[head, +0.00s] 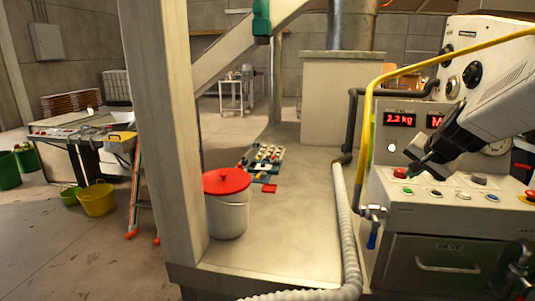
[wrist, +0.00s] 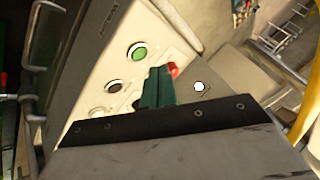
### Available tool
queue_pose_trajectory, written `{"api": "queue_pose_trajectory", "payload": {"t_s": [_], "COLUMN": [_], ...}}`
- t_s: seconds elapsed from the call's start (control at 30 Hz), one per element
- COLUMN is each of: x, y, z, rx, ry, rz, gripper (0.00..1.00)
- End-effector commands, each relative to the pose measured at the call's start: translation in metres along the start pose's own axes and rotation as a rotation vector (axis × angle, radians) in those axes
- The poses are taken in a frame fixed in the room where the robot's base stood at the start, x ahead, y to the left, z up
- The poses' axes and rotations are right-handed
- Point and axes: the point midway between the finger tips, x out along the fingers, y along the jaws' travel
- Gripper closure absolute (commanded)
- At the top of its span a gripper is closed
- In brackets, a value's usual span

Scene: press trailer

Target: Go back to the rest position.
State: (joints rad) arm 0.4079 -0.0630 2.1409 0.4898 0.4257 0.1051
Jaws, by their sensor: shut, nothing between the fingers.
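My gripper (head: 412,172) reaches in from the right over the control panel of the press (head: 440,202). Its green fingers (wrist: 157,88) are shut and hold nothing. The fingertips are close to a red button (head: 400,173) at the panel's left end. The red button also shows just past the fingertips in the wrist view (wrist: 173,69). I cannot tell whether they touch it. A green button (wrist: 139,52) and dark buttons lie beside the fingers in the wrist view.
A display (head: 400,120) reads 2.2 kg behind the panel. A white bucket with a red lid (head: 228,205) stands by a post (head: 170,120). Floor between bucket and press is mostly clear.

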Motion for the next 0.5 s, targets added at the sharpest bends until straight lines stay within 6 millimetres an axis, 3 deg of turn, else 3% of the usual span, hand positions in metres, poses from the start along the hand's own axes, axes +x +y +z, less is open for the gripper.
{"api": "queue_pose_trajectory", "payload": {"t_s": [0.07, 0.17, 0.3, 0.4, 0.5], "x": [-0.004, -0.029, -0.082, -0.124, -0.159], "y": [0.013, 0.024, 0.042, 0.062, 0.084], "z": [0.032, 0.087, 0.166, 0.216, 0.253], "rx": [-0.054, -0.175, -0.378, -0.530, -0.660], "ry": [-0.105, -0.254, -0.445, -0.553, -0.621], "rz": [0.037, 0.078, 0.138, 0.186, 0.228], "gripper": [1.00, 1.00, 1.00, 1.00, 1.00]}}
